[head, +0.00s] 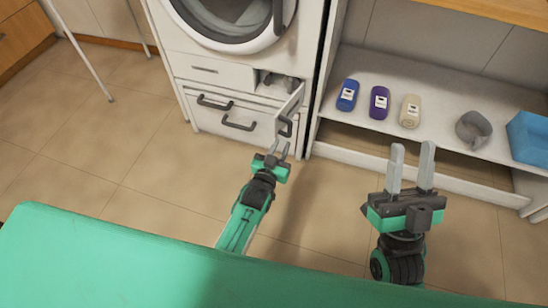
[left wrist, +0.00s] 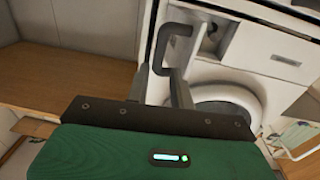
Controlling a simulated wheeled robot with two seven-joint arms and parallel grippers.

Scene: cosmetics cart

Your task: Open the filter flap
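The filter flap (head: 293,102) is a light panel low on the white washing machine (head: 215,75). It stands swung out at the right of a dark compartment (head: 278,82). Its dark handle (head: 285,126) also shows in the left wrist view (left wrist: 172,45). My left gripper (head: 278,149) is just below the handle, fingers apart. In the left wrist view the handle's lower end shows between or just beyond my left fingertips (left wrist: 161,80); I cannot tell whether they touch it. My right gripper (head: 412,155) is open and empty, away from the flap.
A drawer (head: 215,122) with dark handles lies left of the flap. A white shelf (head: 450,85) at right holds a blue bottle (head: 347,95), a purple bottle (head: 379,103), a beige bottle (head: 410,111), a grey object (head: 473,129) and a blue box (head: 528,138). Tiled floor is free at left.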

